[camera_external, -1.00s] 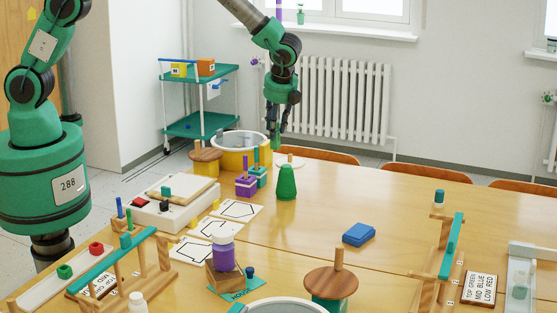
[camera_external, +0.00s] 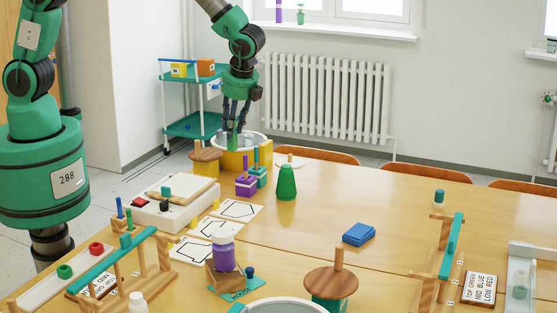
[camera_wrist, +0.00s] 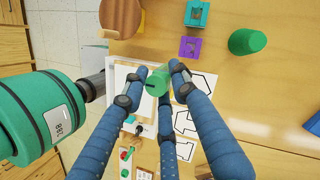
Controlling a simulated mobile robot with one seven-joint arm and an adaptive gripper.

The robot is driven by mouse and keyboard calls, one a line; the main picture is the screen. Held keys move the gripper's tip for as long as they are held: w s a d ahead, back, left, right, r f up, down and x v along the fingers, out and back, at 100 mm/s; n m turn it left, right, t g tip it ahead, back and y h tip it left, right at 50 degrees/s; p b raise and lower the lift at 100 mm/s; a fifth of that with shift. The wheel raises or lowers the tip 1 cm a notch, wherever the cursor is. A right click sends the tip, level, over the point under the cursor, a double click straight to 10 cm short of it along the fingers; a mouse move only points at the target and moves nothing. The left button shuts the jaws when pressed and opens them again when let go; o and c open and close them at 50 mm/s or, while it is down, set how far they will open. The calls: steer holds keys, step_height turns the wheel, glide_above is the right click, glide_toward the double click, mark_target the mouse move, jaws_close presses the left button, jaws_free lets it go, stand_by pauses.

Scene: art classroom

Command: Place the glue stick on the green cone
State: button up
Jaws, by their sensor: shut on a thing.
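The green cone (camera_external: 286,184) stands upright on the table, right of the purple and teal peg blocks. In the wrist view the cone (camera_wrist: 247,41) is at the upper right, apart from my fingers. In the wrist view the glue stick (camera_wrist: 158,81) sits between the fingertips of my gripper (camera_wrist: 160,74). The cone's top is bare.
The purple peg block (camera_external: 245,184) and teal peg block (camera_external: 259,175) stand between gripper and cone.

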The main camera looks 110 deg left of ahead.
mark_target(287, 166)
steer(key=shift+w, duration=0.1)
steer(key=w+a, duration=0.2)
steer(key=w, duration=0.2)
steer(key=w+a+f+b, duration=0.1)
steer(key=w+a, duration=0.2)
steer(key=w, duration=0.2)
steer(key=w+a+b, duration=0.1)
steer(key=w+a, duration=0.1)
steer(key=w, duration=0.3)
steer(key=shift+a+f, duration=0.15)
steer(key=shift+f, duration=0.15)
steer(key=shift+c, duration=0.2)
steer(key=shift+f, duration=0.1)
steer(key=shift+f+b, duration=0.6)
steer(key=shift+f, duration=1.05)
steer(key=o, duration=1.2)
steer(key=shift+f, duration=0.1)
steer(key=shift+c, duration=0.2)
